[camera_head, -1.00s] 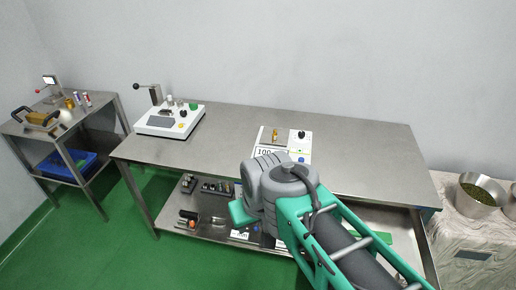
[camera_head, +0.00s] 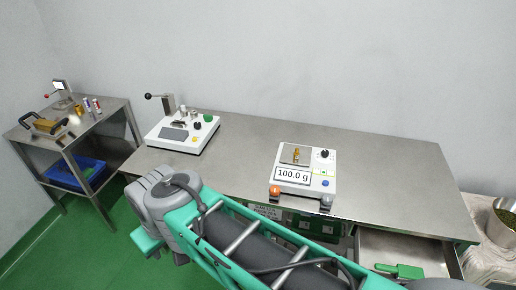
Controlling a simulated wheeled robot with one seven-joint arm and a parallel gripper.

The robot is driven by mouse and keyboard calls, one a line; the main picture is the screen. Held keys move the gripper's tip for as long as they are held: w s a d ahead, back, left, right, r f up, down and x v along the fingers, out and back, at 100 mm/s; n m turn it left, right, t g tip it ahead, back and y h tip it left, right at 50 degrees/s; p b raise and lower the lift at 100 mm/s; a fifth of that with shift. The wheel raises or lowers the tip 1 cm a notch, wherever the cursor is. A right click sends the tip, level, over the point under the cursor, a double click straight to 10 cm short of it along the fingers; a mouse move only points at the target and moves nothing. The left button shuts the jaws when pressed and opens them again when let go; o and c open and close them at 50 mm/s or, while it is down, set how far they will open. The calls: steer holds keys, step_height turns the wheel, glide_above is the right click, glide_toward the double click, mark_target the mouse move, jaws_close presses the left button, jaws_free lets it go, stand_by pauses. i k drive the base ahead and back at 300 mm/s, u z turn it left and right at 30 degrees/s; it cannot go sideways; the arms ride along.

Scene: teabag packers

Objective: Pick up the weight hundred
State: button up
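A small brass-coloured weight (camera_head: 296,154) stands upright on the pan of a white scale (camera_head: 321,186) on the steel table. The scale's display (camera_head: 293,176) reads 100.0 g. My arm, green and grey, reaches across the lower part of the head view, in front of the table's front edge. Its grey wrist end is at the lower left, well apart from the weight. My gripper's fingers do not show, so I cannot see whether they are open or shut.
A white machine with a lever (camera_head: 178,131) stands on the left of the steel table (camera_head: 400,175). The table is bare right of the scale. A side table (camera_head: 104,122) at the far left holds small items above a blue bin (camera_head: 78,172). A metal pot (camera_head: 503,222) stands at the right.

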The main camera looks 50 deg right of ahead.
mark_target(296, 154)
steer(key=z, duration=0.1)
steer(key=i, duration=1.1)
steer(key=z, duration=0.55)
